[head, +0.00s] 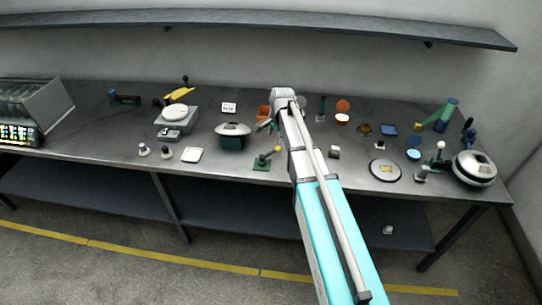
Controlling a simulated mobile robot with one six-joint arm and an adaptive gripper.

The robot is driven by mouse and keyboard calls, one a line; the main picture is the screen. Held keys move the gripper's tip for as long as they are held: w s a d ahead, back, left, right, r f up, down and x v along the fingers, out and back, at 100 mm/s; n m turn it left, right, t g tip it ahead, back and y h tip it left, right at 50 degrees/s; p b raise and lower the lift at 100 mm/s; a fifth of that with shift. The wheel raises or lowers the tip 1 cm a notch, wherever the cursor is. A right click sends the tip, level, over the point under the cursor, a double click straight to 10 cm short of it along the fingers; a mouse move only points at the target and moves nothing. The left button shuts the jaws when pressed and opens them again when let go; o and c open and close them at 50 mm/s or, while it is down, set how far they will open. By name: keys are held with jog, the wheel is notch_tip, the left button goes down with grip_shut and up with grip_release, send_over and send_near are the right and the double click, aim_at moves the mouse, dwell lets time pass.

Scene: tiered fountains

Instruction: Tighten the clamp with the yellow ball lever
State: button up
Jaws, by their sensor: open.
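The clamp with the yellow ball lever stands near the front edge of the bench, left of my arm. It has a dark green base (261,164) and a lever slanting up to the right, with a yellow ball (278,149) at its end. The ball is close to my arm in the picture, but I cannot tell the real distance. My arm reaches over the bench, and its far end shows behind the clamp. Nothing shows the gripper touching the clamp.
A grey-lidded green container (232,138) stands left of the clamp. A round plate (385,170) and a silver-domed device (474,168) are at right. A shelf (250,24) runs above.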

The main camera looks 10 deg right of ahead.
aim_at(271, 152)
jog(key=shift+w+a+f+b, duration=0.15)
jog(key=shift+w+f+b, duration=0.15)
jog(key=shift+f+b, duration=1.4)
jog(key=shift+w+a+f+b, duration=0.2)
jog(key=shift+w+f+b, duration=0.1)
jog(key=shift+f+b, duration=1.4)
jog(key=shift+w+a+f+b, duration=0.15)
jog(key=shift+w+f+b, duration=0.15)
jog(key=shift+f+b, duration=1.4)
jog(key=shift+f, duration=0.15)
grip_shut()
